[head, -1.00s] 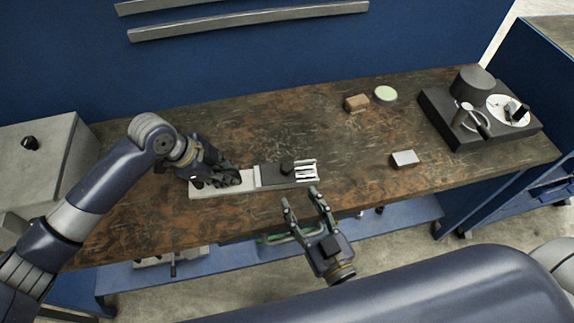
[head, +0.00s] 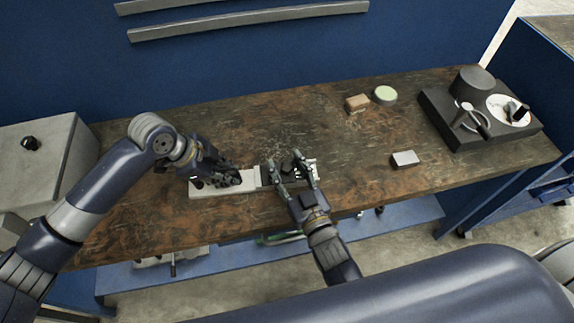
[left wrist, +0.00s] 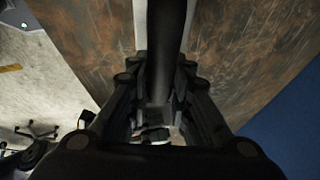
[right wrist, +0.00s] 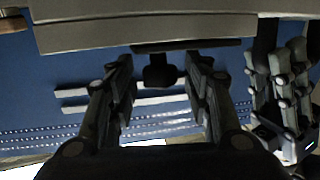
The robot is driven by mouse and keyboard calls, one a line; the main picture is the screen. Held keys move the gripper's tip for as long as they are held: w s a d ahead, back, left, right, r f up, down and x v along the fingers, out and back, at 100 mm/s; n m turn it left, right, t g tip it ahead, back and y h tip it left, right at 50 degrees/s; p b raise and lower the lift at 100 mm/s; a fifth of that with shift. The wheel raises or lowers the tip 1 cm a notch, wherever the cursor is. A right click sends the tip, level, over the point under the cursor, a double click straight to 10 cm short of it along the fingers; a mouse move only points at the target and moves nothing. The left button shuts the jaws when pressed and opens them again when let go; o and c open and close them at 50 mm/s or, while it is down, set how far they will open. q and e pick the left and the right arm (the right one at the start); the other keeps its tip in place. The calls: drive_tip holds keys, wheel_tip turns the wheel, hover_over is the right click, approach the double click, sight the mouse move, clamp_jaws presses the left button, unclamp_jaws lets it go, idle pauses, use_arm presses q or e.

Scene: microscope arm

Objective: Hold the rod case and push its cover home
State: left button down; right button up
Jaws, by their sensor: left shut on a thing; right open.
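The rod case (head: 208,188) is a long pale tray on the workbench; its pale side also shows in the right wrist view (right wrist: 140,30). Its dark cover (head: 265,176) lies over the right part and bears a black knob (right wrist: 160,72). Pale rods show at the right end, partly hidden by my right gripper. My left gripper (head: 232,178) is shut on a dark part at the case's left portion; the left wrist view shows a dark bar (left wrist: 167,45) between its fingers. My right gripper (head: 284,162) is open, its fingers either side of the knob, apart from it.
A brown block (head: 357,103), a pale green round dish (head: 385,94) and a small grey-white box (head: 405,159) lie to the right. A dark microscope-like device (head: 470,115) stands at the far right. The bench (head: 215,125) behind the case is clear.

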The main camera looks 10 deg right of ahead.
use_arm(q)
drive_tip(key=shift+r, duration=0.1)
use_arm(e)
drive_tip(key=shift+w, duration=0.2)
clamp_jaws()
drive_tip(key=shift+s+d, duration=0.15)
drive_tip(key=shift+d, duration=1.4)
drive_tip(key=shift+s+d, duration=0.1)
drive_tip(key=shift+d, duration=1.4)
drive_tip(key=shift+a, duration=0.1)
unclamp_jaws()
drive_tip(key=shift+s, duration=0.1)
